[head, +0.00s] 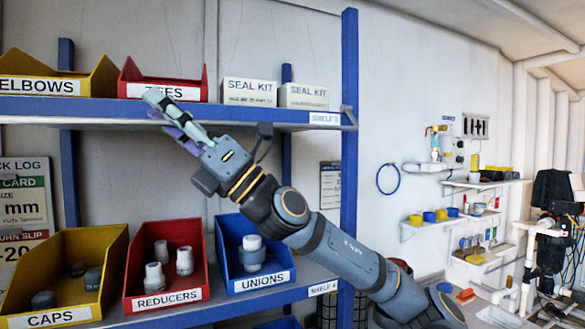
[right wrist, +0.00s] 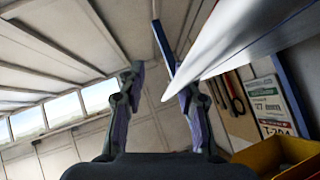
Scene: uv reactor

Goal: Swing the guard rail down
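My right gripper (head: 160,110) reaches up from the lower right to the front of the upper blue shelf (head: 225,113), near the red TEES bin (head: 165,90). No part is clearly recognisable as the guard rail. A small grey bracket (head: 348,115) sits at the upper shelf's right end. My left gripper is not in view.
The upper shelf holds the yellow ELBOWS bin (head: 60,85) and two SEAL KIT boxes (head: 250,92). The lower shelf (head: 215,303) holds CAPS (head: 110,245), REDUCERS (head: 135,285) and UNIONS (head: 285,262) bins. A blue post (head: 349,180) stands at the right. Wall shelves lie farther right.

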